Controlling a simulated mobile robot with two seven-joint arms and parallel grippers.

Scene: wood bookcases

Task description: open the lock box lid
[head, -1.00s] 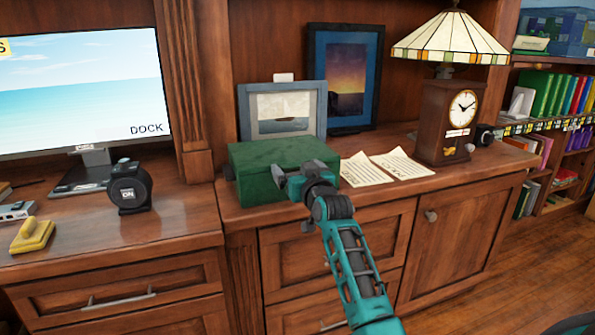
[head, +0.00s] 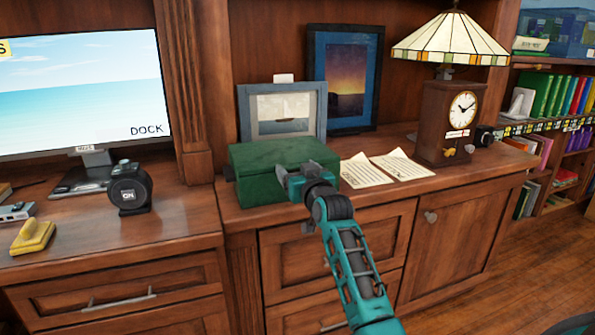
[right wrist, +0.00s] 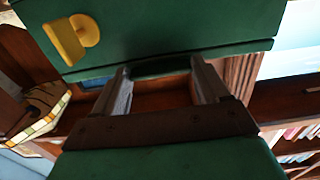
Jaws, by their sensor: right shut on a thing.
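The green lock box (head: 254,188) stands on the wooden cabinet top, in front of the framed boat picture. Its lid (head: 270,154) looks closed. My right gripper (head: 296,174) is at the front right of the box, with its jaws shut on a dark green part at the lid's edge. In the right wrist view the box's green face (right wrist: 150,28) fills the top, with a yellow latch-like piece (right wrist: 72,38) on it. The grey fingertips (right wrist: 164,70) there lie on either side of the dark green part. My left gripper is not in view.
Two paper sheets (head: 383,168) lie right of the box, before a clock (head: 455,118) and a lamp (head: 451,38). A black round device (head: 130,188) and a yellow object (head: 33,236) are on the left desk, by the monitor (head: 80,85).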

